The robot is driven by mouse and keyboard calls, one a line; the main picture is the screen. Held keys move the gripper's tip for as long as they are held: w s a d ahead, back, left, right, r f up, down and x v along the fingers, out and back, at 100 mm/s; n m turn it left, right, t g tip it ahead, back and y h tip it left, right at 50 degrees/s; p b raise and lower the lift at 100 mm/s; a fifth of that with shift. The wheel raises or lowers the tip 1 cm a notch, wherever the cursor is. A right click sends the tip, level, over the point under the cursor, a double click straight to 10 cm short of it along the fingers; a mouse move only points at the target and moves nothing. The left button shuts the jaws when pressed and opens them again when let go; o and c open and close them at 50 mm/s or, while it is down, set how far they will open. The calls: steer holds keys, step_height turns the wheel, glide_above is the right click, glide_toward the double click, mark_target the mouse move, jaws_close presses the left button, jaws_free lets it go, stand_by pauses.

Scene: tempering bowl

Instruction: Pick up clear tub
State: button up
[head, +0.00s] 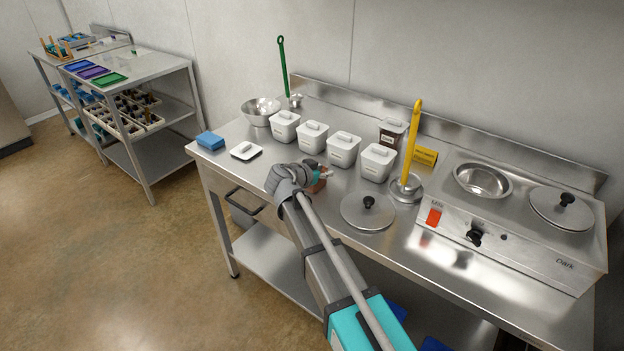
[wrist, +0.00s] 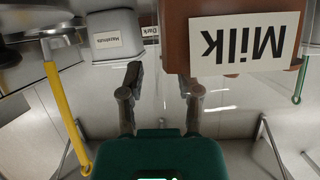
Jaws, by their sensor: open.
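A brown-filled tub with a label reading "Milk" (wrist: 235,40) is large and close at the upper right of the wrist view, which is upside down. In the head view its brown side (head: 317,187) shows just beyond my gripper (head: 322,174), which hides most of it. In the wrist view my gripper (wrist: 160,80) is open, with nothing between its fingertips; the tub is close to the right finger, and I cannot tell whether they touch. Another dark-filled tub (head: 391,131) stands at the back of the bench, behind the white tubs.
Several white lidded tubs (head: 343,149) stand in a row just beyond. A round steel lid (head: 367,212) and a yellow-handled tool (head: 411,150) are to the right, then the warming unit (head: 520,215). A white lid (head: 246,150) and blue block (head: 210,140) lie left.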

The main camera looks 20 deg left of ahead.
steer(key=shift+w, duration=0.1)
stand_by(0.5)
jaws_close()
